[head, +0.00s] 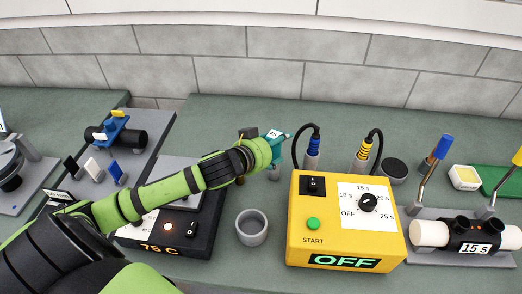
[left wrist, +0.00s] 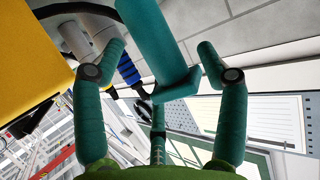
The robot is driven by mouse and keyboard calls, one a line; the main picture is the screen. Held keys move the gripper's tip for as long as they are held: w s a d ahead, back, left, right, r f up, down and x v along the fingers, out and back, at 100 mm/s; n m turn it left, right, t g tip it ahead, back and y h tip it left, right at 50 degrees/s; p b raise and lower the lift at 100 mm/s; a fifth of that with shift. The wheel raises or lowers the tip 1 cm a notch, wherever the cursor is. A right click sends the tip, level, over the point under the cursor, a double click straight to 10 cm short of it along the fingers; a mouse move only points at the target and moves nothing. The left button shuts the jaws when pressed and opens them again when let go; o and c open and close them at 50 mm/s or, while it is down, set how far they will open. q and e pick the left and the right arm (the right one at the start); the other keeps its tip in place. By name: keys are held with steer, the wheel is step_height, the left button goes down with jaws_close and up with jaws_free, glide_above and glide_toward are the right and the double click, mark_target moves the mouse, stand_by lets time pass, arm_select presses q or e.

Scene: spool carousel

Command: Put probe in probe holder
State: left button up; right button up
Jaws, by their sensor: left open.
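A probe with a blue ribbed grip (head: 312,150) stands behind the yellow timer box, its black cable looping up. A yellow-gripped probe (head: 362,152) stands right of it, also with a black cable. Their lower ends are hidden. My left gripper (head: 278,148) is just left of the blue-gripped probe, apart from it. In the left wrist view my left gripper (left wrist: 168,62) is open, its teal fingers spread around a teal bar (left wrist: 160,45); I cannot tell what that bar is. The blue grip (left wrist: 128,72) shows beyond the left finger. I cannot tell which fixture is the probe holder.
The yellow timer box (head: 330,250) reads OFF. A grey cup (head: 251,228) stands left of it, and a dark hot plate (head: 196,235) marked 75 C lies under my arm. A black round pad (head: 394,170) and a grey rig (head: 470,258) marked 15 s are on the right. The wall closes the back.

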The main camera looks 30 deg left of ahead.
arm_select(q)
steer(key=v, duration=1)
steer(key=shift+s+r, duration=0.25)
steer(key=shift+s, duration=0.1)
steer(key=shift+f, duration=0.1)
